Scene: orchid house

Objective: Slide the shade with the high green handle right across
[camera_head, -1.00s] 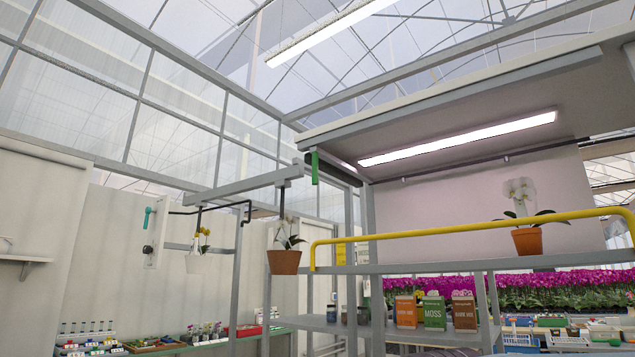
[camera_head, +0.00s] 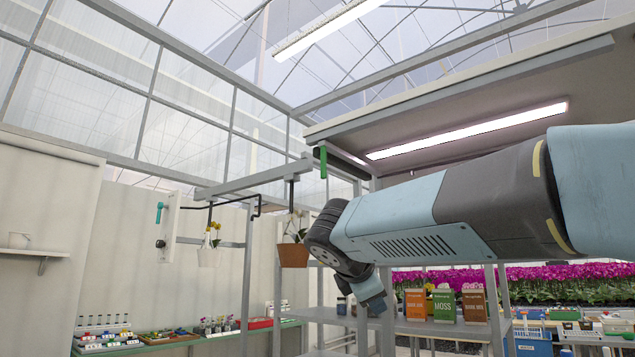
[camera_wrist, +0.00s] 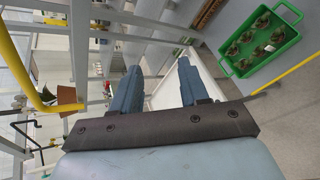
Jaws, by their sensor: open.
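The green handle (camera_head: 323,161) hangs upright at the left end of the overhead frame, below the long lamp, in the head view. A dark bundle that looks like the gathered shade sits just behind it; my arm covers much of that area. My gripper (camera_wrist: 158,88) shows in the wrist view with its two blue-grey fingers apart and nothing between them. In the head view my wrist is below and to the right of the handle, apart from it, and my gripper points downward. The handle is not recognisable in the wrist view.
A potted orchid (camera_head: 293,250) hangs left of my wrist, and another (camera_head: 208,250) hangs further left. Boxes, including a green moss box (camera_head: 444,305), stand on the shelf. The wrist view shows a yellow rail (camera_wrist: 22,62) and a green tray (camera_wrist: 262,72) of plants.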

